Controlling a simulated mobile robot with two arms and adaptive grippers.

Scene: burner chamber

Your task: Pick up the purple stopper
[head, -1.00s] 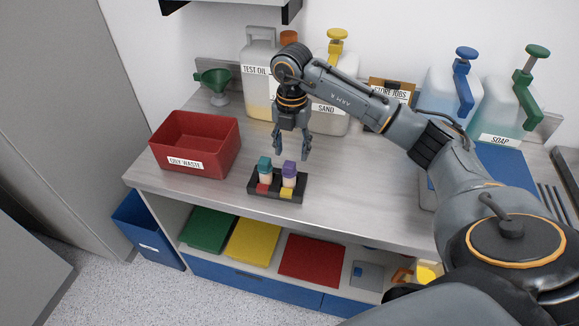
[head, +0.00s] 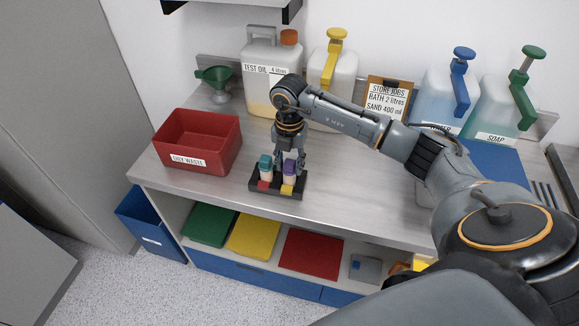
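The purple stopper (head: 290,166) tops a small pale bottle at the right of a black rack (head: 264,193) on the bench. A bottle with a teal stopper (head: 265,162) stands just left of it. My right gripper (head: 290,160) points down from above, with its fingers around or just behind the purple stopper. The fingertips are partly hidden by the stoppers, and I cannot tell whether they touch it. My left gripper is not in view.
A red oily waste bin (head: 200,145) stands left of the rack. Behind are the test oil jug (head: 262,80), a yellow-pump jug (head: 335,75), a clipboard (head: 388,97), and blue (head: 450,90) and green (head: 505,110) pump jugs. The bench front right of the rack is clear.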

